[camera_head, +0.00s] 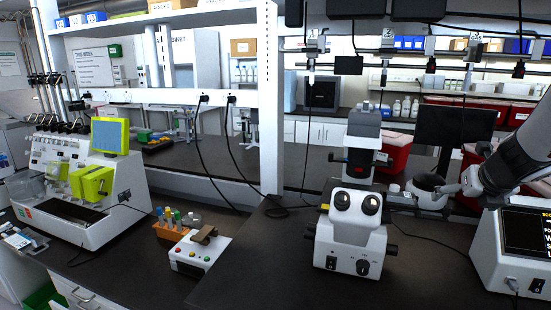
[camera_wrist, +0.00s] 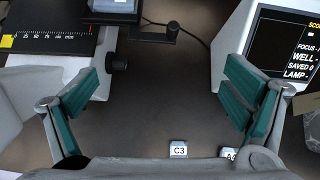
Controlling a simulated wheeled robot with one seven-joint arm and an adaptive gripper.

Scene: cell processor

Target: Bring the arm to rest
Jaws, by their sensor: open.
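My gripper (camera_wrist: 160,85) is open in the wrist view, with its teal finger pads wide apart. Nothing is between them except the dark bench surface behind. In the head view my arm reaches in from the right edge, and my gripper (camera_head: 447,190) is above the bench between the microscope and the screen unit. It is small and partly unclear there.
The white microscope (camera_head: 350,235) stands left of my gripper; its ruled stage (camera_wrist: 45,38) shows at upper left. The screen unit (camera_head: 522,245) is close on the right. A C3 label (camera_wrist: 178,149) is low in the wrist view. A cell processor (camera_head: 85,185) stands far left.

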